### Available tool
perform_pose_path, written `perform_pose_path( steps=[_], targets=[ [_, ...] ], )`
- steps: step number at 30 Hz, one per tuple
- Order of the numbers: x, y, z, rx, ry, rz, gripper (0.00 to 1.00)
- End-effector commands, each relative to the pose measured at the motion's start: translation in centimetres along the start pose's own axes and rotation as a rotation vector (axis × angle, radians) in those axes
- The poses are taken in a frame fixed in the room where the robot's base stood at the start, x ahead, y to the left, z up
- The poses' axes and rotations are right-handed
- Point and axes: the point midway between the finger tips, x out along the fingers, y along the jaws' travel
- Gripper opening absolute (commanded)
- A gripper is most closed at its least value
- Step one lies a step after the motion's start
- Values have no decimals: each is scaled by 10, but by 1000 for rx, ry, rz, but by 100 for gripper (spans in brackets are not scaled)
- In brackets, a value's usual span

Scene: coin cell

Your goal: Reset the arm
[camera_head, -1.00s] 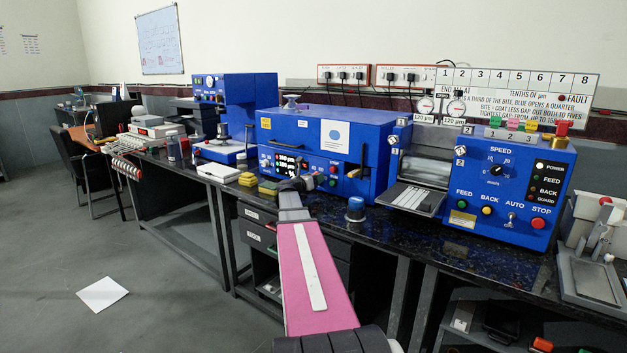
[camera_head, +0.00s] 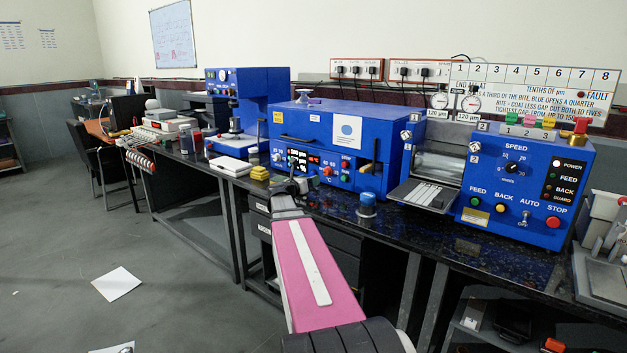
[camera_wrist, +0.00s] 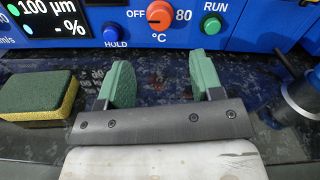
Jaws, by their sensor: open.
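My gripper (camera_wrist: 165,88) shows in the wrist view with two green fingers standing wide apart and nothing between them. It is above the dark speckled benchtop (camera_wrist: 165,75), in front of a blue machine (camera_wrist: 120,12) with an orange knob, a green RUN button and a blue HOLD button. In the head view my pink arm reaches forward to the bench edge, and its far end is near the front of the blue oven-like machine (camera_head: 335,130). The gripper's fingers are hard to make out there.
A green-and-yellow sponge (camera_wrist: 38,97) lies left of my gripper. A blue-topped knob (camera_head: 367,203) stands on the bench to the right. A blue roller machine (camera_head: 525,185) is farther right. White paper (camera_head: 117,283) lies on the open floor at left.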

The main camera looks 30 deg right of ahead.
Motion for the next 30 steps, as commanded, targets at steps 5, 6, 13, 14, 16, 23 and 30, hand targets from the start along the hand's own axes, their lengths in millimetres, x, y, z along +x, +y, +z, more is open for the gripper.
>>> perform_pose_path(
  steps=[5, 6, 13, 14, 16, 23, 30],
  targets=[
    [-1, 0, 0, 0, 0, -1, 60],
    [-1, 0, 0, 0, 0, -1, 60],
    [-1, 0, 0, 0, 0, -1, 60],
    [-1, 0, 0, 0, 0, -1, 60],
    [-1, 0, 0, -3, -1, 3, 60],
    [-24, 30, 2, -188, -97, 164, 60],
    [-97, 98, -10, -667, -358, 526, 60]
  ],
)
